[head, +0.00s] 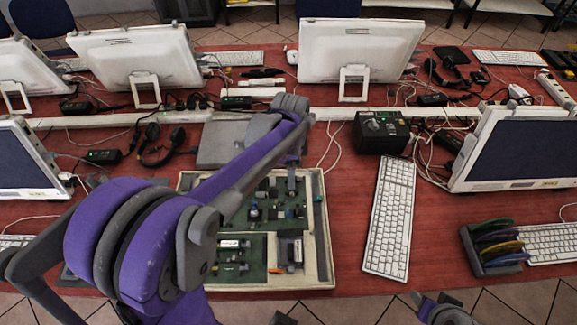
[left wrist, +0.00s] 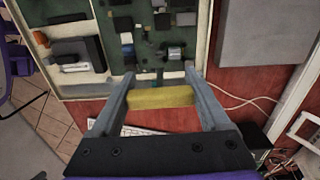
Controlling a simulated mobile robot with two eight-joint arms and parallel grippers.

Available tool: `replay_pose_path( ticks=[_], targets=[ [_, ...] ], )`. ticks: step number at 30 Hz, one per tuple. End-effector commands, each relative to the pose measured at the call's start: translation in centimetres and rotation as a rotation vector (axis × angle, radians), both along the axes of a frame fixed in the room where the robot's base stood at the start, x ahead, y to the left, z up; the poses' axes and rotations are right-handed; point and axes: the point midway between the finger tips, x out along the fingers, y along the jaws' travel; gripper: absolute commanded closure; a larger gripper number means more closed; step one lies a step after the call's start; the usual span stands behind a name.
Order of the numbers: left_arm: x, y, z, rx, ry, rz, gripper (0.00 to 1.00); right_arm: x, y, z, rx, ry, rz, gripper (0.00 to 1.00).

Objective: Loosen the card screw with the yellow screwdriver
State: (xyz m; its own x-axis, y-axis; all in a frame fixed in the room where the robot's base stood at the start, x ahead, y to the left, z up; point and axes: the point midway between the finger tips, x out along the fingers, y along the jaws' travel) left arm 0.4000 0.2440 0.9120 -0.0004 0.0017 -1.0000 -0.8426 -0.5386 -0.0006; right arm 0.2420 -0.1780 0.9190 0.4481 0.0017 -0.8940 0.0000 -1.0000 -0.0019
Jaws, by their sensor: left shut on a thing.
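The yellow screwdriver shows its handle (left wrist: 160,97) between the fingers of my left gripper (left wrist: 158,85) in the left wrist view, and the gripper is shut on it. A dark shaft seems to run from the handle towards the green circuit board (left wrist: 110,80). In the head view my left gripper (head: 291,185) is over the upper part of the open beige case (head: 322,235) that holds the board. I cannot make out the card screw or whether the tip touches it. Part of my right gripper (head: 445,310) shows at the bottom edge, away from the case; its jaws are unclear.
A white keyboard (head: 390,218) lies right of the case, and a black box (head: 381,132) stands behind it. A rack of coloured discs (head: 494,248) stands at the right. A grey laptop-like slab (head: 220,143) lies behind the case. Monitors and cables crowd the red table (head: 345,200).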

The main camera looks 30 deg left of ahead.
Motion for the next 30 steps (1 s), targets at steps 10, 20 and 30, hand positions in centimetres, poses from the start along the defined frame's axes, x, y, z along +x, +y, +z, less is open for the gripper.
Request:
replay_pose_path(
  ticks=[10, 20, 30],
  targets=[
    [-0.1, -0.2, -0.8, -0.001, 0.001, -0.02, 0.79, -0.2, 0.0, -0.6, 0.0, 0.003, 0.0, 0.5],
    [-0.1, -0.2, -3.7, 0.0, 0.001, -0.019, 0.79, -0.7, 0.0, -2.8, 0.0, 0.013, 0.0, 0.5],
    [-0.1, -0.2, -7.0, 0.0, 0.001, -0.019, 0.79, -1.2, 0.0, -5.3, 0.0, 0.023, 0.0, 0.5]
  ],
)
